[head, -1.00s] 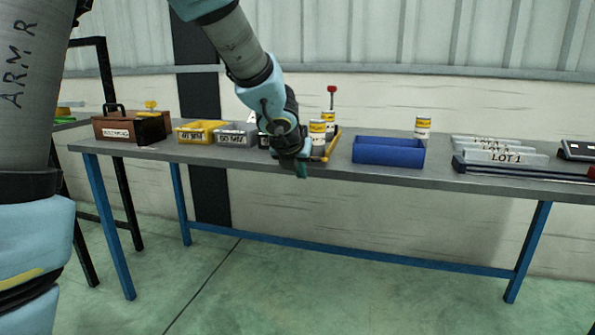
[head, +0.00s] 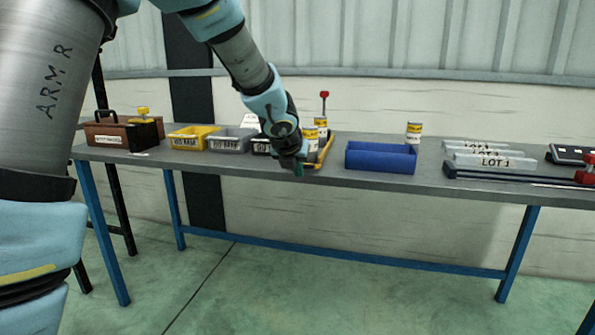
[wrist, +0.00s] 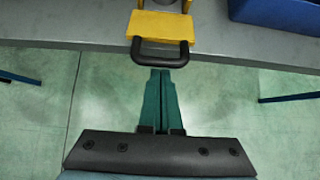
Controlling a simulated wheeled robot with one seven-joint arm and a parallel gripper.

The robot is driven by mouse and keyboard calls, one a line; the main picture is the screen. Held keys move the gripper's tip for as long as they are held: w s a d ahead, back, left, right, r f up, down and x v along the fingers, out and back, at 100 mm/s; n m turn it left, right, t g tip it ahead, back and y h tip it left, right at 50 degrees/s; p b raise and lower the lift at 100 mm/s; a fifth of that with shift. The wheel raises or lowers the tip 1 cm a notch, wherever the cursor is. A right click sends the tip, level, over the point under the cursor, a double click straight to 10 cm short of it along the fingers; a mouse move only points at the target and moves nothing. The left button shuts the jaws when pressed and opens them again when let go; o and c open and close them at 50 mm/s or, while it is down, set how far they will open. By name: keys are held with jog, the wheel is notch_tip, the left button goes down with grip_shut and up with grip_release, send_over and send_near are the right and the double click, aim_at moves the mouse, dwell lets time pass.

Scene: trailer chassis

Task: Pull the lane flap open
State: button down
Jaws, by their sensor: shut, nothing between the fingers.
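The yellow lane flap (wrist: 160,27) shows at the top of the wrist view, at the bench edge, with a black U-shaped handle (wrist: 160,43) pointing towards my gripper. My gripper (wrist: 160,73) is shut and empty; its green fingertips lie together at the handle's near bar, and I cannot tell whether they touch it. In the head view my gripper (head: 298,168) hangs at the bench's front edge, before a yellow-edged lane (head: 323,150). My wrist hides the flap and its handle there.
A blue bin (head: 380,158) stands right of the lane. Yellow (head: 193,138) and grey (head: 230,141) bins stand left of it. Cans (head: 311,138) and a red-topped post (head: 324,97) rise behind my gripper. The floor before the bench (head: 440,179) is clear.

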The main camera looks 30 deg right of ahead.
jog(key=p, duration=0.1)
jog(key=r+p, duration=0.2)
jog(key=shift+w+d, duration=0.25)
jog(key=shift+f, duration=0.1)
